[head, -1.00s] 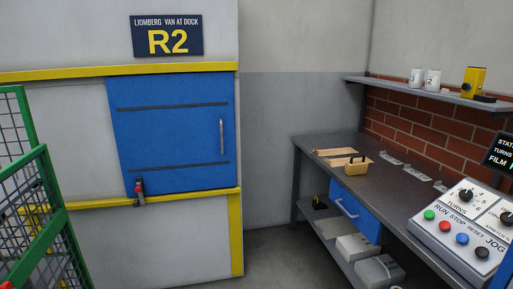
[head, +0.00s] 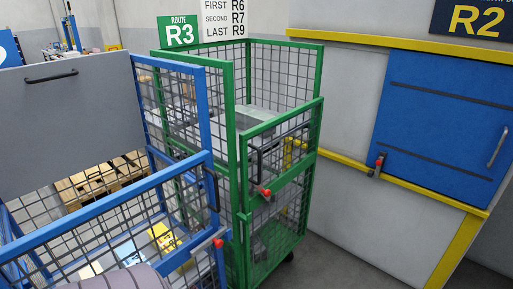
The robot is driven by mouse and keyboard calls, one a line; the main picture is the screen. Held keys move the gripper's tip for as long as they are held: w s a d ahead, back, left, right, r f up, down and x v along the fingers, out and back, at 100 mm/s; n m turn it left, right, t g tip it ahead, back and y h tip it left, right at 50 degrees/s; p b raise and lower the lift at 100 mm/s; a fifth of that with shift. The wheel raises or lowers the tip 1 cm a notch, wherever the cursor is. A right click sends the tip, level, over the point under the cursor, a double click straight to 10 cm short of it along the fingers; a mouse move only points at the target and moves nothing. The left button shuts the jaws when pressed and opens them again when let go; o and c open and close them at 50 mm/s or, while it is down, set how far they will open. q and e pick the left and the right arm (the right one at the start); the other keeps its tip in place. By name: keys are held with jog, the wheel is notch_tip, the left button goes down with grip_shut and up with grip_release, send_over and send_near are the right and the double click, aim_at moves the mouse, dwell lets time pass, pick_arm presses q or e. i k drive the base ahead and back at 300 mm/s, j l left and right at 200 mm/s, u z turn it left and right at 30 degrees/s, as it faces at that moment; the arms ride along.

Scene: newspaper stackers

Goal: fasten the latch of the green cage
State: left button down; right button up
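The green cage (head: 320,112) stands in the middle of the head view with a green "ROUTE R3" sign (head: 180,32) on top. Its front mesh gate shows a red-tipped latch (head: 264,191) near the gate's left side, at mid height. Whether that latch is fastened cannot be told at this size. A grey bundle lies behind the mesh. Neither of my grippers shows in this view.
A blue cage (head: 180,181) with its own red-tipped latch (head: 217,243) stands close at the left, beside the green cage. A grey panel (head: 70,110) with a black handle is at the far left. A blue dock door (head: 440,120) is at the right. Grey floor is clear between green cage and wall.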

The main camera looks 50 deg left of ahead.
aim_at(265, 194)
jog(key=u, duration=1.55)
